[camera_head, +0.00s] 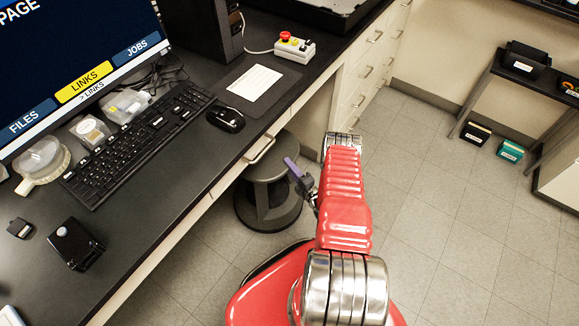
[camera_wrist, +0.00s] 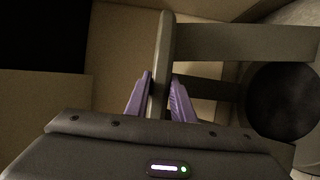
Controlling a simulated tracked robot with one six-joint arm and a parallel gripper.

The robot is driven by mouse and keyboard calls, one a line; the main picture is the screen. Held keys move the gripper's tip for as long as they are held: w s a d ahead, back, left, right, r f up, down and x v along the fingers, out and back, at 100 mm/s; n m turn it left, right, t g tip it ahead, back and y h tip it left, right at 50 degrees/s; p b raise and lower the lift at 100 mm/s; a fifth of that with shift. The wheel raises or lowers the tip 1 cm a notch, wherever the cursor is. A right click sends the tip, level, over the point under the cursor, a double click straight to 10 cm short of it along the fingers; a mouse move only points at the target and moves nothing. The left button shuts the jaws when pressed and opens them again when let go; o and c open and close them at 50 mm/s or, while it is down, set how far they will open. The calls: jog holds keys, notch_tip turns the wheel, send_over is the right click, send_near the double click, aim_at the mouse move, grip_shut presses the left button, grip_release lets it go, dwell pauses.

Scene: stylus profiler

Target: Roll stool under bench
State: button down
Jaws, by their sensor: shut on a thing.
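The grey stool (camera_head: 266,172) has a round seat and a dark round base on the floor. It stands upright at the front edge of the black-topped bench (camera_head: 150,228), and the bench edge hides part of it. My gripper (camera_head: 293,170) is at the stool's right side. In the wrist view, the purple fingers of my gripper (camera_wrist: 158,95) are on both sides of the seat rim of the stool (camera_wrist: 166,50), shut on it. The stool's supports run to the right there, with a dark round part at the far right.
A pale drawer front with a handle (camera_head: 262,152) is beside the stool under the bench top. White drawers (camera_head: 365,75) stand further back. A keyboard (camera_head: 140,140), mouse (camera_head: 226,119) and monitor (camera_head: 75,55) are on the bench.

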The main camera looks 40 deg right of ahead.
jog(key=shift+w+f, duration=0.15)
jog(key=shift+w, duration=0.2)
jog(key=shift+w+a, duration=0.1)
jog(key=c, duration=1.5)
grip_release()
jog(key=s, duration=1.3)
jog(key=shift+s+a, duration=0.3)
jog(key=shift+s, duration=0.05)
